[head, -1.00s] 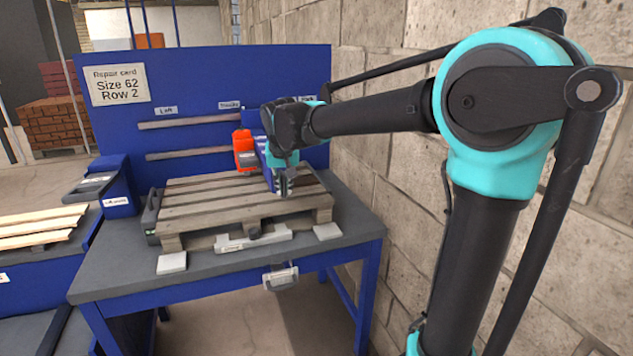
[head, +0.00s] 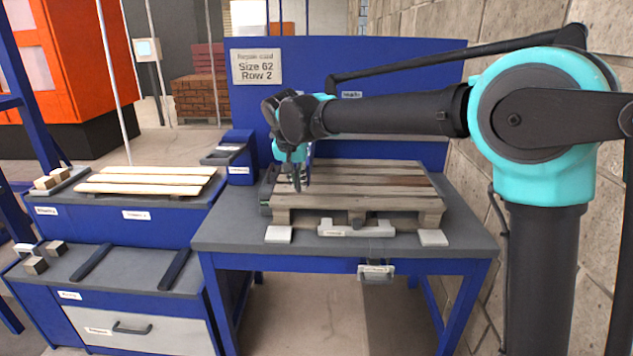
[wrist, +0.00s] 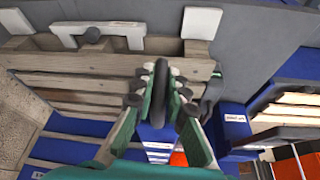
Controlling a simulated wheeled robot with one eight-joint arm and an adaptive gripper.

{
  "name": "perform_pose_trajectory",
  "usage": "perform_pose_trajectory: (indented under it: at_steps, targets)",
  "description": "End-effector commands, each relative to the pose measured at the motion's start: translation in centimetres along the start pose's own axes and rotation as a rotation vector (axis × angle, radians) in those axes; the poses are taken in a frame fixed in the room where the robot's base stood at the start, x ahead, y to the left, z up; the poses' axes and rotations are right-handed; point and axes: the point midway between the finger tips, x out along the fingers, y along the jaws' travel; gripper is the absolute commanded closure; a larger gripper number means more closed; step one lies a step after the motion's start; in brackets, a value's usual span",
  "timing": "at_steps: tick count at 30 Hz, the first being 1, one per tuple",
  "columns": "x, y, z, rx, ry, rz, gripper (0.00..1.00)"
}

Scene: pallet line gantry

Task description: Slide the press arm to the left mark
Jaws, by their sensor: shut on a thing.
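My gripper (head: 297,178) is over the left end of the pallet (head: 365,197) in the head view. In the wrist view my gripper (wrist: 160,100) has its fingers on both sides of a dark upright handle (wrist: 160,80), shut on it. This looks like the press arm's handle. In the head view my gripper and wrist hide most of the press arm. The left mark is hidden behind my arm, so I cannot tell how they line up.
A white clamp bar (head: 355,229) lies at the pallet's front. Pale boards (head: 145,182) lie on the left bench.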

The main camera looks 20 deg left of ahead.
Motion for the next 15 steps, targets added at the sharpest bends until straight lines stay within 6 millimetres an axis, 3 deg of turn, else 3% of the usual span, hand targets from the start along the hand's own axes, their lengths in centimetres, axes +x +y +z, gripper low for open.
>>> perform_pose_trajectory:
  at_steps: [15]
  targets:
    - [-0.11, -1.25, 0.18, -0.001, 0.001, -0.005, 1.0]
